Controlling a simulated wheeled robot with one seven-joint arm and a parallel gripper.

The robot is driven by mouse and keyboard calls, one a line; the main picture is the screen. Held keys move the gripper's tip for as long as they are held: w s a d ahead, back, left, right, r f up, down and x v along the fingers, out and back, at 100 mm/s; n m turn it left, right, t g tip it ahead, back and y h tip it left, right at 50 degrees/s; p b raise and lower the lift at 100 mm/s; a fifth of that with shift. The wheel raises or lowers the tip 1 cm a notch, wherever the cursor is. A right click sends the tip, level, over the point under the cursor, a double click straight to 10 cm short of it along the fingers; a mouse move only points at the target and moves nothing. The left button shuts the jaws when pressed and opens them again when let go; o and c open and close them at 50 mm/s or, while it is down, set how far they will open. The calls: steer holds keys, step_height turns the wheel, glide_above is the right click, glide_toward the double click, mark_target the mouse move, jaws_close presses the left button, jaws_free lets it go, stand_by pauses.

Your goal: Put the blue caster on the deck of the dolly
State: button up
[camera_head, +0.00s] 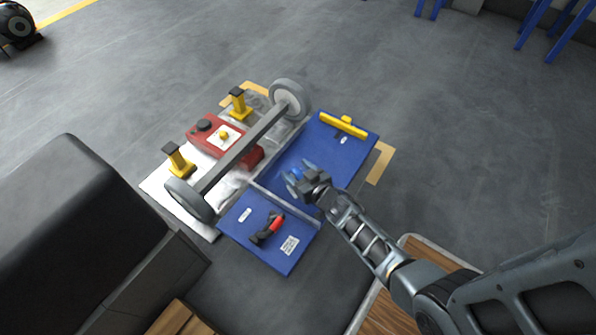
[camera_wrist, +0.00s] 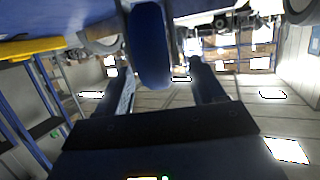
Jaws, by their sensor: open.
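The blue caster (camera_head: 296,174) shows as a small blue shape at my gripper's tips in the head view. In the wrist view its blue wheel (camera_wrist: 149,45) stands upright between the fingers. My gripper (camera_head: 302,176) is open around it, over the blue deck (camera_head: 335,160) of the dolly, with a visible gap at the right finger in the wrist view (camera_wrist: 163,85). A yellow bar (camera_head: 343,125) lies across the deck's far end. The fingers partly hide the caster in the head view; I cannot tell whether it touches the deck.
A grey axle with two wheels (camera_head: 286,96) and a red unit (camera_head: 215,137) lie left of the deck. Yellow stands (camera_head: 179,161) flank the unit. A red-and-black tool (camera_head: 268,229) lies on the nearer blue section. A dark padded block (camera_head: 70,210) fills the lower left. Open floor lies beyond.

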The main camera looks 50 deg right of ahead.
steer(key=shift+s+r+p, duration=0.1)
steer(key=shift+r+p, duration=0.15)
steer(key=shift+p, duration=0.05)
steer(key=p+v, duration=0.5)
steer(key=v, duration=0.7)
steer(key=s+a+r+n+t+y, duration=0.1)
steer(key=s+a+r+n+y, duration=0.1)
steer(key=s+a+r, duration=1.1)
steer(key=s+a+r+n+y, duration=0.1)
steer(key=s+a+r, duration=0.1)
steer(key=r, duration=0.9)
steer(key=s+a+r+y, duration=0.1)
steer(key=s+r, duration=0.3)
steer(key=r, duration=0.8)
steer(key=shift+s+a+r+n+y, duration=0.15)
steer(key=shift+s+a+n+y, duration=0.05)
steer(key=shift+a+n+y, duration=0.25)
